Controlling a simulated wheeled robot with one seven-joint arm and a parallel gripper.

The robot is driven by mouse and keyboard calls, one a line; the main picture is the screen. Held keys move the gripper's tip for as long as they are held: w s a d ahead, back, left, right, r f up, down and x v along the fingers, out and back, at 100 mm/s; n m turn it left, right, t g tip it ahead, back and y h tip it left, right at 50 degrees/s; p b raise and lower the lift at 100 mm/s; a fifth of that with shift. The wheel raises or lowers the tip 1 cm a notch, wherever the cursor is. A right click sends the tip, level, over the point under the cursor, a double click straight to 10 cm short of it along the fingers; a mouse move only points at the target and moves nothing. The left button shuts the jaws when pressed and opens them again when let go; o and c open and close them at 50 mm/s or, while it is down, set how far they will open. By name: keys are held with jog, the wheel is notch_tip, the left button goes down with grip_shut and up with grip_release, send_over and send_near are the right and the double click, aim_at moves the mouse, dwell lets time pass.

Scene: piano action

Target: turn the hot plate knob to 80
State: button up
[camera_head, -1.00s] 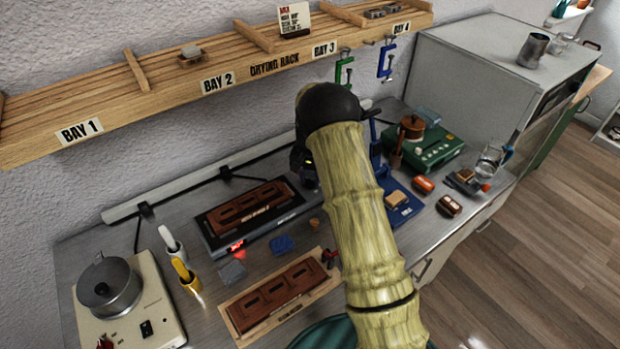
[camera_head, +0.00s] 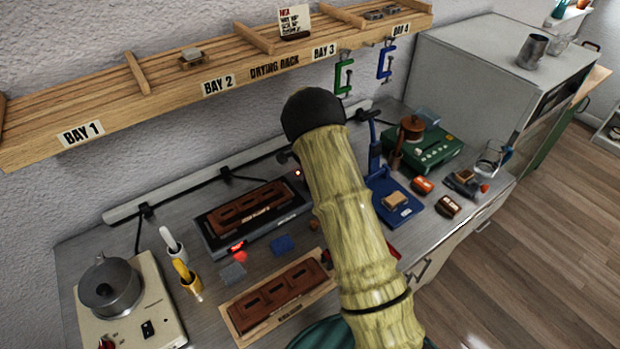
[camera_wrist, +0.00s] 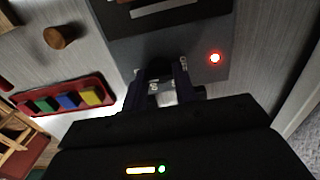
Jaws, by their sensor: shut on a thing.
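The dark flat appliance (camera_head: 213,239), which looks like the hot plate, lies on the bench with a brown slotted block (camera_head: 250,207) on top. Its grey panel also shows in the wrist view (camera_wrist: 205,38), with a lit red lamp (camera_wrist: 215,58). My gripper (camera_wrist: 168,92) is at this panel, its two dark fingers shut on a small pale knob (camera_wrist: 166,98). Small white marks sit on the panel beside the fingers, too blurred to read surely. The knob's pointer cannot be made out. In the head view my arm hides the gripper and knob.
A cream appliance with a metal pot (camera_head: 110,285) stands at the left. A second brown block (camera_head: 275,298) lies in front on a wooden board. A blue stand (camera_head: 400,205) is right of my arm. The drying rack (camera_head: 270,65) overhangs the bench behind.

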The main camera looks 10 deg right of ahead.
jog(key=shift+w+r, duration=0.1)
jog(key=shift+r, duration=0.05)
jog(key=o, duration=1)
notch_tip(320, 180, up, 17)
jog(key=b, duration=0.2)
jog(key=shift+r+b, duration=0.15)
jog(key=shift+b, duration=0.15)
jog(key=s+f+n+t, duration=0.1)
jog(key=s+n, duration=0.3)
jog(key=s, duration=0.6)
jog(key=s+f+n, duration=0.1)
jog(key=s+n, duration=0.4)
jog(key=s, duration=0.4)
jog(key=s+f+n+t, duration=0.1)
jog(key=s+n, duration=0.3)
jog(key=s, duration=0.6)
jog(key=shift+s+f+t, duration=0.3)
jog(key=shift+f, duration=0.2)
